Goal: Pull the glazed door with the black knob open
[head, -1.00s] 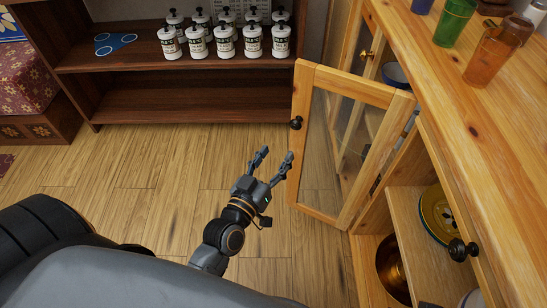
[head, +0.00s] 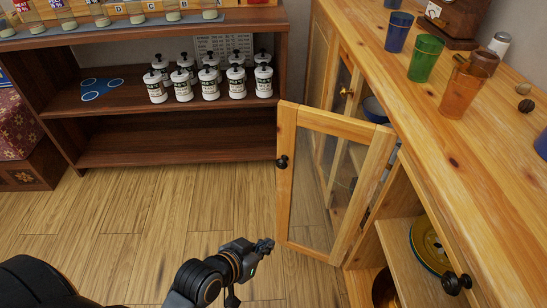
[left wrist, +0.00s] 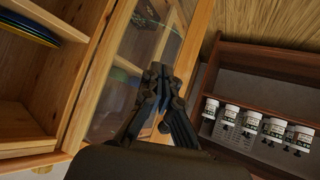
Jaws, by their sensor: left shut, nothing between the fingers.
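The glazed door (head: 335,126), a light wooden frame around a clear pane, stands swung out from the cabinet in the head view. Its black knob (head: 282,162) is on the upper part of its free edge. Shelves and plates show in the opening to its right. My left gripper (head: 266,245) is shut and empty, low in front of the door's free edge and below the knob. In the left wrist view the shut fingers (left wrist: 157,80) appear in front of the door's pane and frame (left wrist: 84,100); contact cannot be told. My right gripper is not in view.
The cabinet top (head: 410,113) carries blue, green and orange glasses. Another black knob (head: 455,284) is at lower right, and a brass knob (head: 346,92) is behind the door. A dark shelf (head: 180,148) with white bottles stands at the back. The wooden floor left of the door is clear.

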